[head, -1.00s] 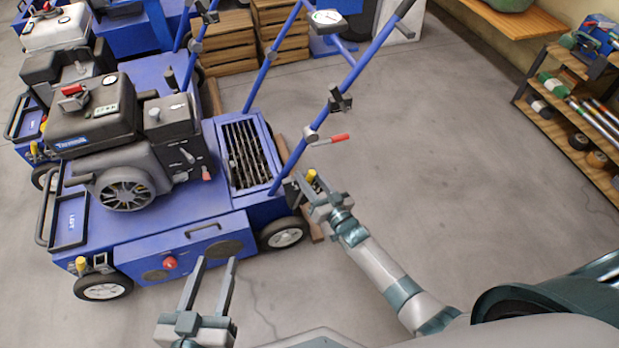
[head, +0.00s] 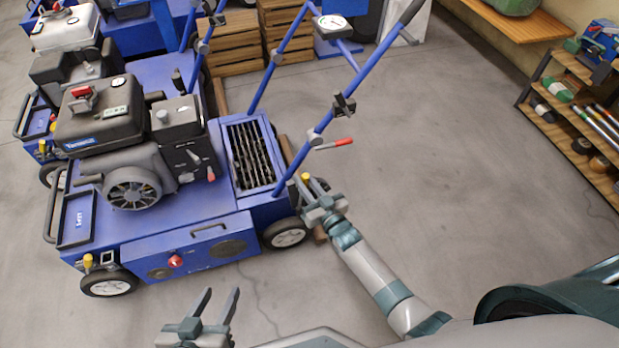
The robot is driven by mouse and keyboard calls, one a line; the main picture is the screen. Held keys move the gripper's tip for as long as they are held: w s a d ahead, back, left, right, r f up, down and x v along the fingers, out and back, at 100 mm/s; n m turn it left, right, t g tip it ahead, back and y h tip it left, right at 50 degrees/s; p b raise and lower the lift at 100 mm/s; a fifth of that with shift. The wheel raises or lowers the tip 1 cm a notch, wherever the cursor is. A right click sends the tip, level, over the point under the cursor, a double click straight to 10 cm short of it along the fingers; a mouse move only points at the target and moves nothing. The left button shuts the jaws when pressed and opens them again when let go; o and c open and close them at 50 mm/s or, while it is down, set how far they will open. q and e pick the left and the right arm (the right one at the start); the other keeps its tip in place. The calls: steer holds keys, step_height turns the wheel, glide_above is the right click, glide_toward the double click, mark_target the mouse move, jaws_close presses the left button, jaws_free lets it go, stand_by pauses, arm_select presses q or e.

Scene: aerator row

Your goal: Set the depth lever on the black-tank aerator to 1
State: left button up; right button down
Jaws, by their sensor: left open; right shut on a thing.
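The black-tank aerator (head: 150,235) is the nearest blue machine, with a black engine tank (head: 98,112). A yellow-topped lever (head: 305,177) stands at its rear corner, above the rear wheel (head: 288,233). My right gripper (head: 309,189) is at this lever and shut on it; the fingers hide its lower part. Any depth scale or numbers there are too small to read. My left gripper (head: 221,295) is open and empty, low in the picture in front of the machine's near side.
A red-handled lever (head: 335,144) sits on the handlebar (head: 330,115), above my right gripper. A white-tank aerator (head: 62,30) stands behind. Wooden crates (head: 235,55) are at the back, and a shelf (head: 585,130) is at the right. The floor between is clear.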

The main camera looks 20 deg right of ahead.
steer(key=shift+a+r+n+p, duration=0.1)
steer(key=shift+a+n+p, duration=0.35)
steer(key=shift+a+n, duration=0.6)
arm_select(q)
steer(key=s+f+g, duration=0.1)
steer(key=s+a+f+g, duration=0.1)
steer(key=shift+s+a+f+y, duration=0.2)
steer(key=shift+s+a+y, duration=0.1)
steer(key=shift+s, duration=0.05)
arm_select(e)
steer(key=shift+s+a, duration=0.1)
steer(key=shift+a, duration=0.05)
steer(key=c, duration=1.6)
jaws_free()
steer(key=shift+a, duration=0.1)
arm_select(q)
steer(key=a, duration=0.1)
steer(key=a+g+p, duration=0.1)
steer(key=s+a+f+g+y+p, duration=0.1)
steer(key=shift+s, duration=0.1)
arm_select(e)
steer(key=v, duration=1.7)
steer(key=shift+s+r, duration=0.2)
steer(key=shift+r, duration=0.1)
